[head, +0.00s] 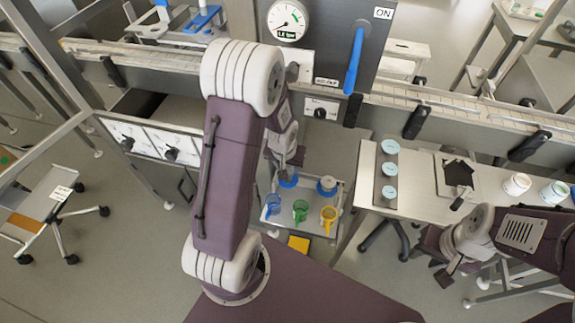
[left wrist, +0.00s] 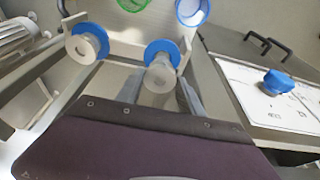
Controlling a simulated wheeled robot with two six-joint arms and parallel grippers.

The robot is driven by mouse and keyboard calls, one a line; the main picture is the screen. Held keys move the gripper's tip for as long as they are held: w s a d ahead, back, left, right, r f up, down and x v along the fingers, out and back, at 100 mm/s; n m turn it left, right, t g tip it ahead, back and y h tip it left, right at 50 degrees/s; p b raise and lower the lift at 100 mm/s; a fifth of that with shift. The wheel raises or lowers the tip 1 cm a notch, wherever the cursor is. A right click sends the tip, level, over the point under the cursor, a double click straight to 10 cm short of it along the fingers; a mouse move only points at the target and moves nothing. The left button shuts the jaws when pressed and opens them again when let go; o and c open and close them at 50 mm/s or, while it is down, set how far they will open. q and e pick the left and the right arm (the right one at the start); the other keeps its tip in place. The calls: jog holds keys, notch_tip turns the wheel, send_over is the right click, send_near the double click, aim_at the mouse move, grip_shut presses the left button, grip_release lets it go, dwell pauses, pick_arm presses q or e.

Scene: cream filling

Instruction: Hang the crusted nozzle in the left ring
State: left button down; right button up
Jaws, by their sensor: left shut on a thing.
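My left gripper (head: 290,158) reaches down over the low rack behind the coloured jugs. In the left wrist view it is shut on a grey nozzle (left wrist: 160,77) at the left blue ring (left wrist: 160,46). That ring also shows in the head view (head: 288,181). I cannot tell whether the nozzle rests in the ring or is only held at it, and no crust can be made out. The right blue ring (head: 327,187) holds another grey piece (left wrist: 88,46). My right gripper (head: 447,272) is at the lower right, away from the rack; its jaws are unclear.
A blue jug (head: 272,201), a green jug (head: 301,209) and a yellow jug (head: 329,214) sit at the rack's front. A steel table (head: 410,204) on the right carries pale blue discs (head: 390,170) and white tubs (head: 517,184). A panel with knobs (head: 150,139) stands left.

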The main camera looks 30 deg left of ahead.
pick_arm(q)
jog(key=shift+f, duration=0.35)
dwell(0.3)
jog(key=shift+f+b, duration=1.15)
jog(key=shift+b, duration=0.25)
jog(key=c, duration=0.7)
grip_release()
jog(key=o, duration=0.5)
